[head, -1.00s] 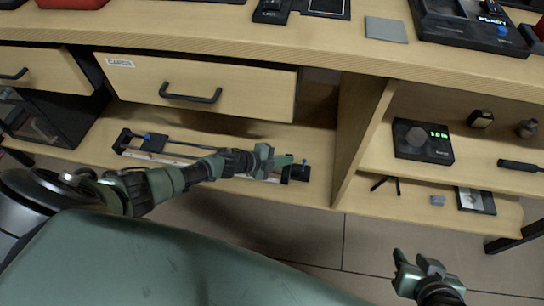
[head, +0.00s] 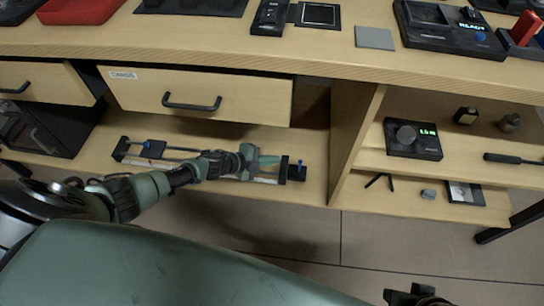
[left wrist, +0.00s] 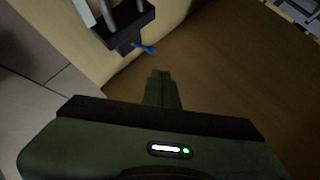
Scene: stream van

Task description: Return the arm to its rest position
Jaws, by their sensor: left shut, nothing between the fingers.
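My left arm comes in from the left in the head view. Its gripper (head: 266,161) reaches over the lower shelf below the drawer, in front of a black rail device (head: 132,155) with blue knobs. In the left wrist view the fingers (left wrist: 162,78) are together with nothing between them. An end block of the rail device (left wrist: 128,28) with a blue knob shows ahead of them; I see a gap to the fingers. My right gripper (head: 416,294) is cut off by the bottom edge of the head view, and its fingers do not show clearly.
The wooden desk (head: 230,48) runs across above. A drawer labelled CARDS (head: 200,92) overhangs the left arm, and a divider (head: 352,130) stands to its right. Shelves at right hold a black dial device (head: 412,139) and small items. Tiled floor (head: 300,225) is clear in front.

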